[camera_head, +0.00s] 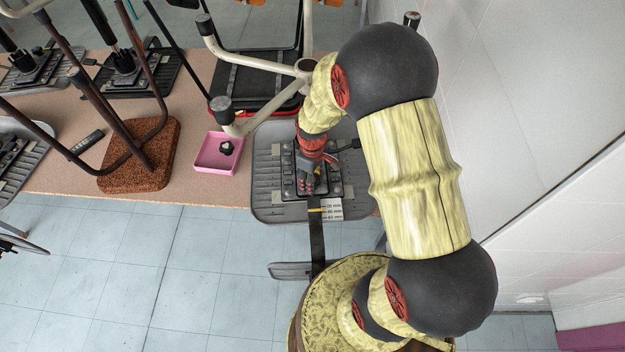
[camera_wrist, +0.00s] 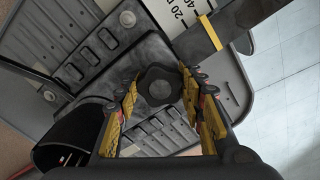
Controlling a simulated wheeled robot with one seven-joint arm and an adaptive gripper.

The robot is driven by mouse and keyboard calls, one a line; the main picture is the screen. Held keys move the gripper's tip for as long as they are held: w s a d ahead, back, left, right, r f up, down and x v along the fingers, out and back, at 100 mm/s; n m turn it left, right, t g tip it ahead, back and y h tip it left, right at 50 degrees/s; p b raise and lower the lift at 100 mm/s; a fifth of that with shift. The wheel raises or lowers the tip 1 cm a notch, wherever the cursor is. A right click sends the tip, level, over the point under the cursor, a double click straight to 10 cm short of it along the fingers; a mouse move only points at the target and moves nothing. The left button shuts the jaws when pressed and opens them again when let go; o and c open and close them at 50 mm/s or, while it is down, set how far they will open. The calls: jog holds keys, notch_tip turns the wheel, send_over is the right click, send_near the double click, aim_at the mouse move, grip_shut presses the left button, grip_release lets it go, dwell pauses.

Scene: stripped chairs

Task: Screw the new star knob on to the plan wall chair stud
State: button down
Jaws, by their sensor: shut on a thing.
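A black star knob (camera_wrist: 160,72) with a grey round centre sits between the fingertips of my gripper (camera_wrist: 160,88) in the wrist view. My gripper is shut on it. My gripper (camera_head: 309,186) also shows in the head view, low over the black mechanism plate (camera_head: 328,186) of the upturned grey chair (camera_head: 268,205) nearest the wall. The stud is hidden under the knob or gripper, and I cannot tell whether the knob is engaged on it.
A strap-like bar with a scale label (camera_head: 331,209) runs from the mechanism plate toward the front. Pale bent chair legs (camera_head: 262,62) stand left of my arm. The white wall (camera_head: 530,120) is close on the right.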

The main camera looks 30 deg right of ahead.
jog(key=shift+s+a+f+m, duration=0.1)
jog(key=shift+f+m, duration=0.1)
jog(key=shift+m, duration=0.9)
jog(key=m, duration=0.2)
jog(key=shift+m+p, duration=0.3)
jog(key=c, duration=1.1)
grip_release()
jog(key=shift+o, duration=0.2)
jog(key=shift+w+r, duration=0.25)
jog(key=shift+r, duration=0.35)
notch_tip(320, 180, up, 11)
jog(key=shift+s, duration=0.1)
